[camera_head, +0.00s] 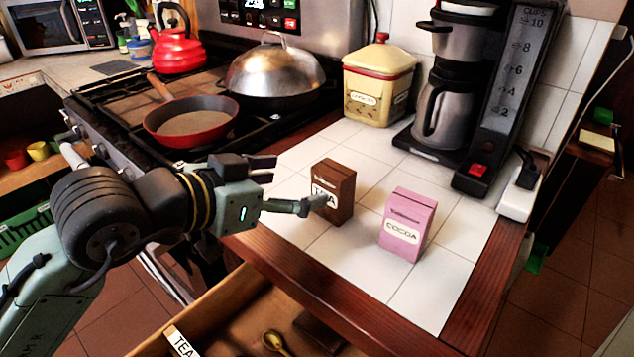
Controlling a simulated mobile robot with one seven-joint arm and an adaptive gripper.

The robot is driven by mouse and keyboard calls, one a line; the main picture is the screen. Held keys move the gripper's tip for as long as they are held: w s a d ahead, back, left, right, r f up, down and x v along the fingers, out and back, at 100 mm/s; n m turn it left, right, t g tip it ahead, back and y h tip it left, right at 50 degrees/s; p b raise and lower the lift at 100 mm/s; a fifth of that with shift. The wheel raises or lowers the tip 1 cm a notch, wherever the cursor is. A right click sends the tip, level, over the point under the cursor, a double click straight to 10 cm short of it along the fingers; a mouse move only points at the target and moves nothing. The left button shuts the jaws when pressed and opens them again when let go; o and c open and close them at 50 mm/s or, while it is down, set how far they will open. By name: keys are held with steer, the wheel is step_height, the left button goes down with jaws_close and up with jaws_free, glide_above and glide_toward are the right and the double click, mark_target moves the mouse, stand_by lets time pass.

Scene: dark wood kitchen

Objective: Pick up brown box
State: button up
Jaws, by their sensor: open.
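A brown box (341,188) with a white label reading TEA stands upright on the white tiled counter (301,230). My gripper (288,184) is open at the left of the brown box. One finger reaches in front of the box's lower label and hides part of it. The other finger is farther back, left of the box. I cannot tell whether the near finger touches the box. Nothing shows between the fingers.
A pink cocoa box (408,224) stands just right of the brown box. Behind are a yellow canister (378,86) and a coffee maker (462,90). A stove with a red pan (191,121) is left. An open drawer (215,312) lies below the counter edge.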

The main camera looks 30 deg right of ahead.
mark_target(325, 179)
steer(key=p+x, duration=0.1)
steer(key=x, duration=0.9)
steer(key=shift+s+d+r+p, duration=0.15)
steer(key=shift+s+d+p, duration=0.05)
steer(key=shift+p, duration=0.15)
steer(key=shift+c, duration=0.3)
steer(key=c, duration=1.2)
steer(key=shift+r, duration=0.1)
steer(key=shift+c, duration=0.2)
